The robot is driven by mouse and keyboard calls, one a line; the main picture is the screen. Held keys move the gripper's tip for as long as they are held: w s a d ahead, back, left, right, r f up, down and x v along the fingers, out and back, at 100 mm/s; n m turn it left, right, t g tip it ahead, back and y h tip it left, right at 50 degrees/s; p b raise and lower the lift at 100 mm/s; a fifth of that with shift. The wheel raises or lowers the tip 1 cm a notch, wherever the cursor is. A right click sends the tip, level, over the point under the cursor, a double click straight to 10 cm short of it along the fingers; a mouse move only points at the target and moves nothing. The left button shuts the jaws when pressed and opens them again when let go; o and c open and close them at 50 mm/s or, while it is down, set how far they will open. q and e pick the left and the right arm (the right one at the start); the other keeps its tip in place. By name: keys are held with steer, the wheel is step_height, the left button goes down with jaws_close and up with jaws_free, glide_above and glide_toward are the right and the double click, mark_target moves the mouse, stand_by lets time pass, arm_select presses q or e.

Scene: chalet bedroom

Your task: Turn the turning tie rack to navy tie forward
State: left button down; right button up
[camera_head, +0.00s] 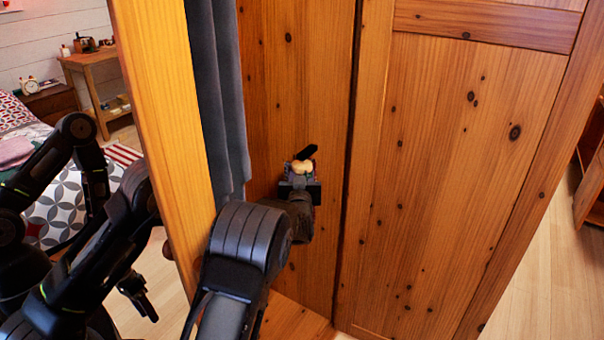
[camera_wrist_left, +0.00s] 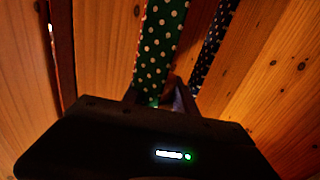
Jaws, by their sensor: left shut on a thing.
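In the head view my left gripper (camera_head: 300,180) is inside the wooden wardrobe, by its back panel. It is shut on a small tan piece (camera_head: 302,167), seemingly part of the tie rack; the grip itself is mostly hidden. In the left wrist view a green tie with white dots (camera_wrist_left: 162,45) hangs just ahead of the fingers. A navy tie with white dots (camera_wrist_left: 213,45) is to its right, turned more edge-on. A reddish tie edge shows behind the green one. The rack's body is not clearly visible.
The wardrobe's side edge (camera_head: 165,120) stands close to my left arm. A grey-blue garment (camera_head: 218,100) hangs just inside it. A wide wooden door panel (camera_head: 450,180) fills the right. A bed (camera_head: 55,205) and a small table (camera_head: 90,60) are at the left.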

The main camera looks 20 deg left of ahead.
arm_select(q)
steer(key=shift+d+y, duration=0.1)
steer(key=shift+y, duration=0.2)
steer(key=shift+n+g+y, duration=0.4)
steer(key=shift+n+y, duration=0.3)
steer(key=shift+n, duration=0.1)
steer(key=n+g+y+p, duration=0.1)
steer(key=n+g+y, duration=0.1)
steer(key=shift+r+y, duration=0.1)
steer(key=shift+y, duration=0.3)
steer(key=shift+n+g+y, duration=1)
steer(key=n+g+y, duration=0.1)
steer(key=n+g+y+b, duration=0.1)
steer(key=g, duration=0.1)
steer(key=shift+f, duration=0.25)
steer(key=shift+r+n+g+y+b, duration=0.1)
steer(key=shift+n+g+y+b, duration=0.3)
steer(key=shift+n+g, duration=0.2)
steer(key=shift+r, duration=0.1)
